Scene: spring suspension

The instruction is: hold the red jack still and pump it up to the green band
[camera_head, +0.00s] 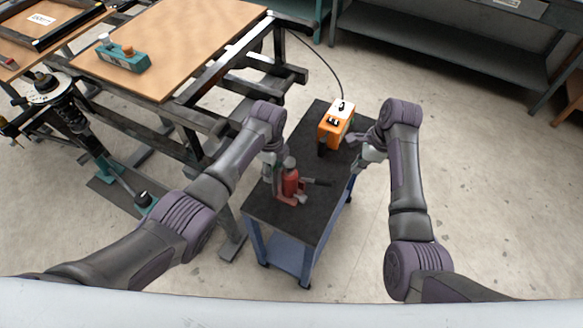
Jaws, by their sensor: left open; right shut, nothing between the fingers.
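The red jack (291,183) stands upright on the black top of a blue cart (314,225). Its dark handle (318,182) sticks out to the right. My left gripper (274,180) is open, close against the left side of the jack. Its fingers are partly hidden by my arm, so I cannot tell whether they touch the jack. My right gripper (354,139) is shut and empty over the cart's right edge, up and right of the handle and apart from it. I cannot make out the green band.
An orange box with a white top (333,125) stands at the cart's back, close to my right gripper, with a black cable running backward. A wooden-topped bench (190,40) and a shock-absorber-like assembly (60,100) are at left. The cart's front top is clear.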

